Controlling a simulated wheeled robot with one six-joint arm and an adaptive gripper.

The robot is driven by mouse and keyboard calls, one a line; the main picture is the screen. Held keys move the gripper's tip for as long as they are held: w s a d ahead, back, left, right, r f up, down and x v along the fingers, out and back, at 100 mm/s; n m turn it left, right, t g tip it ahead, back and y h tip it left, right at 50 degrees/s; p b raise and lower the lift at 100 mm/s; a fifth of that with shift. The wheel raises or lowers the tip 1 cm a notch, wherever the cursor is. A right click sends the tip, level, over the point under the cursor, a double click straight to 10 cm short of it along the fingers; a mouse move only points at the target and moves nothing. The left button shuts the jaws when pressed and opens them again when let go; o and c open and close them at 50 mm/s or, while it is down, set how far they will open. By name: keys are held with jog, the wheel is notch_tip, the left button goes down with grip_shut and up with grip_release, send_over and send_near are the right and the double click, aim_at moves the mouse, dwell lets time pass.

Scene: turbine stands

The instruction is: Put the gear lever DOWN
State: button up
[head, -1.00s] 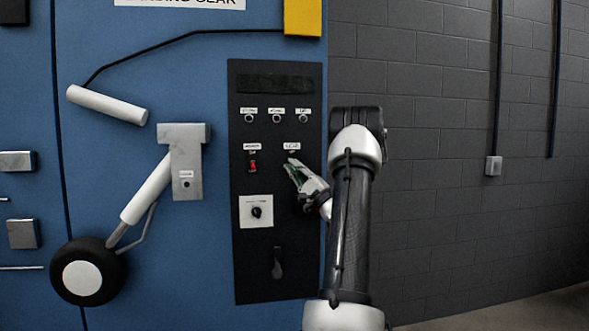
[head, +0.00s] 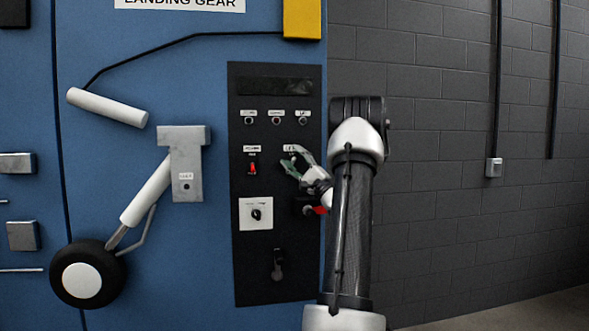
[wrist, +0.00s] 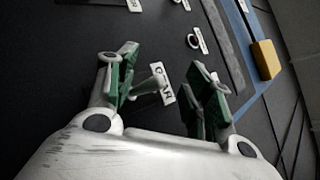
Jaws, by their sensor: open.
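My gripper (head: 291,164) is open in front of the dark control panel (head: 245,290), at its upper right switch. In the wrist view its green-padded fingers (wrist: 163,88) stand on both sides of a small tapered lever (wrist: 151,86), which lies nearer the left finger. I cannot tell whether a finger touches it. A white label (wrist: 166,94) is beside this lever; its word is not clear. In the head view the fingers mostly hide the lever, and its position is unclear. The landing gear model's strut (head: 146,191) slants down left to its black wheel (head: 88,273).
A red switch (head: 253,168) is left of my fingers. A red-tipped part (head: 320,210) sits just below my gripper. Lower are a rotary knob (head: 256,213) on a white plate and a dark handle (head: 277,264). Several small round indicators line the panel's top.

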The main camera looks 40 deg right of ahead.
jog(key=o, duration=1.1)
jog(key=shift+n+y, duration=0.4)
jog(key=shift+y, duration=0.1)
notch_tip(320, 180, up, 5)
jog(key=shift+w+a+r, duration=0.15)
jog(key=shift+r, duration=0.65)
jog(key=shift+w+a+f, duration=0.15)
jog(key=shift+s+a, duration=0.15)
jog(key=shift+s, duration=1.55)
jog(key=shift+c, duration=0.4)
jog(key=shift+s+d, duration=0.2)
jog(key=shift+s, duration=0.35)
jog(key=shift+s+d, duration=0.15)
jog(key=shift+s, duration=0.35)
jog(key=c, duration=0.5)
jog(key=shift+s+f, duration=0.15)
jog(key=shift+s, duration=0.05)
jog(key=c, duration=0.6)
jog(key=shift+s+a, duration=0.1)
jog(key=shift+s, duration=0.25)
jog(key=shift+c, duration=0.8)
jog(key=shift+s+a, duration=0.15)
jog(key=shift+s, duration=1.05)
